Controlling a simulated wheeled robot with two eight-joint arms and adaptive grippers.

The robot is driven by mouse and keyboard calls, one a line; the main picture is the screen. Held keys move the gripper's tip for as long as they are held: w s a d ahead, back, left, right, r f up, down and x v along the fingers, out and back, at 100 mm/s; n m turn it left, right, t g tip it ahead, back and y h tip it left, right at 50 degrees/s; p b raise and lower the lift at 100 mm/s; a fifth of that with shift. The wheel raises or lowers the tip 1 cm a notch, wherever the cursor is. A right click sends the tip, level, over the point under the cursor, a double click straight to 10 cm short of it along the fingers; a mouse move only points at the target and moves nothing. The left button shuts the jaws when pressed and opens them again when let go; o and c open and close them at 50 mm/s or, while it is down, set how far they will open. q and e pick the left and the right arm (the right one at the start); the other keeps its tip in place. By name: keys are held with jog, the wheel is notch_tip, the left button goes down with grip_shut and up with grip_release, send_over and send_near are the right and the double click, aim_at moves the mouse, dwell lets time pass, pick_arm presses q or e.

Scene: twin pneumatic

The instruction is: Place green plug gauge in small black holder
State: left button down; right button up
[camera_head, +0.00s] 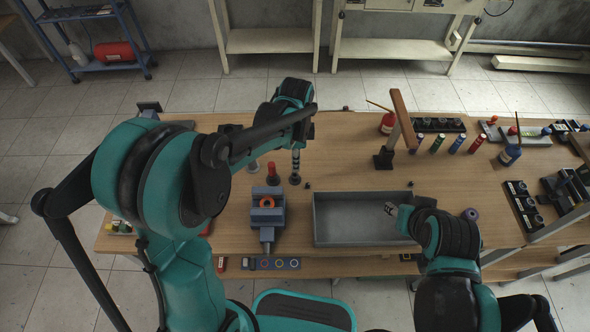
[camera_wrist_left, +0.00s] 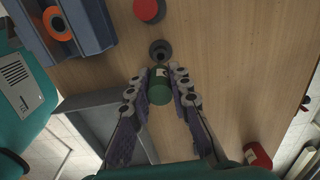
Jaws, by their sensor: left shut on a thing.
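The green plug gauge (camera_wrist_left: 160,92) is a short green cylinder with a white label in the left wrist view. My left gripper (camera_wrist_left: 160,83) is shut on it, one finger on each side. In the head view the left gripper (camera_head: 296,163) points down above the table, and the gauge cannot be made out there. The small black holder (camera_wrist_left: 160,50), a dark round base with a hole, is just beyond the gauge. In the head view the holder (camera_head: 294,180) is right below the fingertips. My right gripper (camera_head: 391,209) is over the tray's right end; its jaws are too small to read.
A red-topped piece (camera_head: 272,172) stands left of the holder. A blue-grey vise (camera_head: 267,215) with an orange ring is in front of it. A grey tray (camera_head: 330,240) lies to the right. Several coloured cylinders (camera_head: 457,144) and black racks stand farther right.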

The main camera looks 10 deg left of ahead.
pick_arm(q)
jog(key=shift+a+f, duration=0.15)
jog(key=shift+f, duration=0.05)
jog(key=shift+f+b, duration=0.9)
jog(key=shift+f, duration=0.95)
jog(key=shift+f, duration=0.2)
jog(key=c, duration=1.4)
grip_release()
jog(key=shift+r, duration=0.1)
